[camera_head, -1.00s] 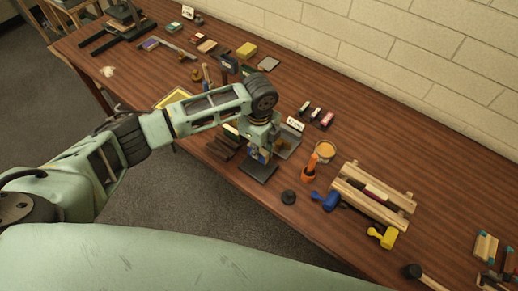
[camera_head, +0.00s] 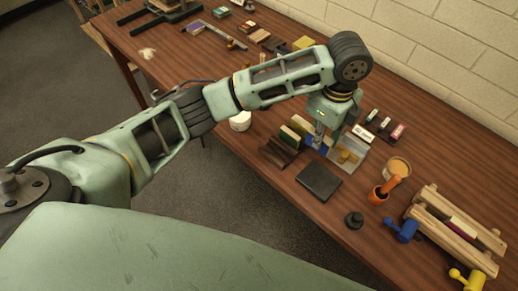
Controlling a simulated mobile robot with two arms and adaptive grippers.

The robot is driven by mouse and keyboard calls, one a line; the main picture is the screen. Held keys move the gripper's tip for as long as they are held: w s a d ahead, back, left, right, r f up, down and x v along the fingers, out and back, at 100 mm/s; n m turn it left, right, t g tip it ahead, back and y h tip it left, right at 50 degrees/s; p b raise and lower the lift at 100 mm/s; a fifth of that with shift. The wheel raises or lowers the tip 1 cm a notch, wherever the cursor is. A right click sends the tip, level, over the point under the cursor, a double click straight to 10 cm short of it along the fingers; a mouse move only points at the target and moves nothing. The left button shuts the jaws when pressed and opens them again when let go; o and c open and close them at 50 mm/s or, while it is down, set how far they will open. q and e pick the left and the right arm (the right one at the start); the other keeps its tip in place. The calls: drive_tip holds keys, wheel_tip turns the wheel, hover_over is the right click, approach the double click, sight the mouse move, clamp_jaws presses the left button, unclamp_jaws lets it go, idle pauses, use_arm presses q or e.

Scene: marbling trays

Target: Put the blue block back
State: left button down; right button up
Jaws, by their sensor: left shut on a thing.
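My left gripper (camera_head: 320,132) points down and is shut on the blue block (camera_head: 314,143), which shows only in part below the fingers. The block is at the right end of the dark brown rack (camera_head: 277,153), close beside the green-and-cream blocks (camera_head: 291,137) standing in it. Whether the blue block sits in a slot or hangs just over it, I cannot tell. A flat dark slab (camera_head: 318,181) lies bare in front of the rack. My right gripper is not in view.
A grey tray (camera_head: 348,157) with a brass-coloured piece stands just right of the gripper. A black knob (camera_head: 354,219), an orange cup (camera_head: 379,194), a tan pot (camera_head: 398,167) and a wooden frame (camera_head: 455,225) are further right. A white pot (camera_head: 240,121) is left.

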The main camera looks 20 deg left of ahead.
use_arm(q)
drive_tip(key=shift+r, duration=0.1)
drive_tip(key=shift+s+a, duration=0.15)
drive_tip(key=shift+a, duration=0.25)
drive_tip(key=a+f+p, duration=0.1)
drive_tip(key=a+f, duration=0.1)
drive_tip(key=a, duration=0.1)
drive_tip(key=a+f+p, duration=0.1)
drive_tip(key=a+f, duration=0.1)
drive_tip(key=a, duration=0.1)
drive_tip(key=a+f+p, duration=0.2)
drive_tip(key=a, duration=0.2)
drive_tip(key=shift+w+f, duration=0.15)
drive_tip(key=shift+w, duration=0.1)
drive_tip(key=shift+f, duration=0.3)
wheel_tip(320, 180, down, 3)
drive_tip(key=shift+f+p, duration=0.15)
drive_tip(key=shift+p, duration=0.7)
drive_tip(key=shift+f, duration=0.2)
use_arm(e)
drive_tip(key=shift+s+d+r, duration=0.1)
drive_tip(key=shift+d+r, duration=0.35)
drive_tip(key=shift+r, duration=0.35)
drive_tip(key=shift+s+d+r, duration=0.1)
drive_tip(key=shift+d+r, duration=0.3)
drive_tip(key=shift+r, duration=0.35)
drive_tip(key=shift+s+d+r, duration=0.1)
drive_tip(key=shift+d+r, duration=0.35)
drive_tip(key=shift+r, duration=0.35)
